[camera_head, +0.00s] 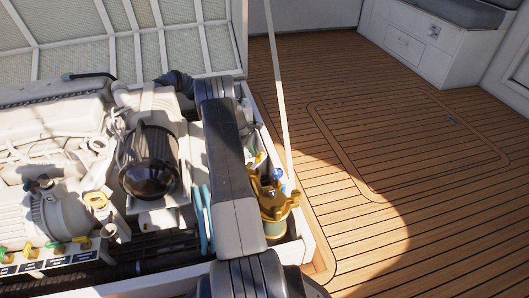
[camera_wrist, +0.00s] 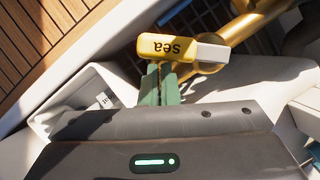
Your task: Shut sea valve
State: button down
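The sea valve handle (camera_wrist: 172,47) is a yellow lever marked "sea" with a white end, seen upside down at the top of the wrist view. It joins a brass fitting (camera_wrist: 208,68) on its right. My gripper (camera_wrist: 160,72) has green fingers close together with only a narrow gap. The fingertips are right at the handle's lower edge and partly hidden by it. I see nothing between the fingers; whether they touch the handle I cannot tell. In the head view my arm hides the gripper.
A brass strainer (camera_head: 274,204) stands in the hatch's right corner. The engine (camera_head: 60,150) and a black filter (camera_head: 148,165) fill the left. Several yellow and green valve levers (camera_head: 55,246) line the front left. A white strut (camera_head: 277,85) rises beside the hatch. Teak deck (camera_head: 400,190) is clear.

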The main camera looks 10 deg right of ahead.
jog(key=m, duration=0.1)
jog(key=d+m, duration=0.1)
jog(key=d+m+g, duration=0.1)
jog(key=shift+s+d+y, duration=0.2)
jog(key=shift+s+y, duration=0.05)
jog(key=shift+y, duration=0.05)
jog(key=shift+s+d, duration=0.55)
jog(key=shift+d, duration=0.3)
jog(key=shift+s+d, duration=0.5)
jog(key=shift+s, duration=0.05)
notch_tip(320, 180, up, 13)
jog(key=p, duration=0.5)
send_over(264, 154)
jog(key=w+a, duration=0.2)
jog(key=a, duration=0.2)
jog(key=shift+d+f, duration=0.1)
jog(key=shift+d, duration=0.15)
